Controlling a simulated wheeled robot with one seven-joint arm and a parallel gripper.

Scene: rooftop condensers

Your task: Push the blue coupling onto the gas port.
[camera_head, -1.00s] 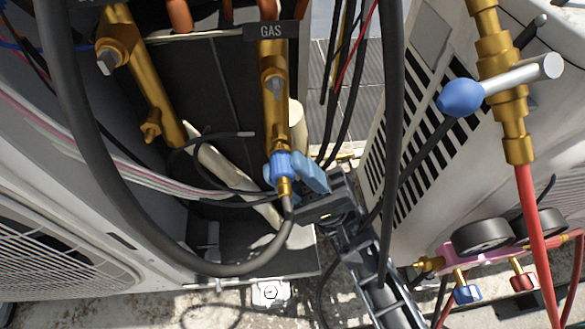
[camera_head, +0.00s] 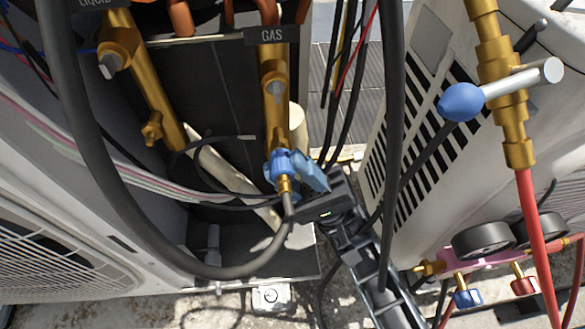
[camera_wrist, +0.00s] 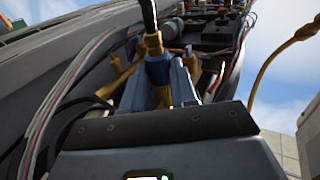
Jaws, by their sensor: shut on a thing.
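The blue coupling (camera_head: 284,164) has a brass end and a black hose running down from it. It sits at the lower end of the brass valve under the GAS label, whose gas port (camera_head: 276,136) is largely covered by the coupling. I cannot tell whether the coupling is seated or only touching. My gripper (camera_head: 290,172) is shut on the coupling, coming from the lower right. In the wrist view the coupling (camera_wrist: 157,70) stands between the two blue-grey fingers (camera_wrist: 160,85), with the hose above it.
The brass liquid valve (camera_head: 145,85) stands left. A thick black hose (camera_head: 75,130) loops around the work area. A white condenser (camera_head: 440,130) stands right, with a brass valve and red hose (camera_head: 535,230) before it. A gauge manifold (camera_head: 490,255) is at lower right.

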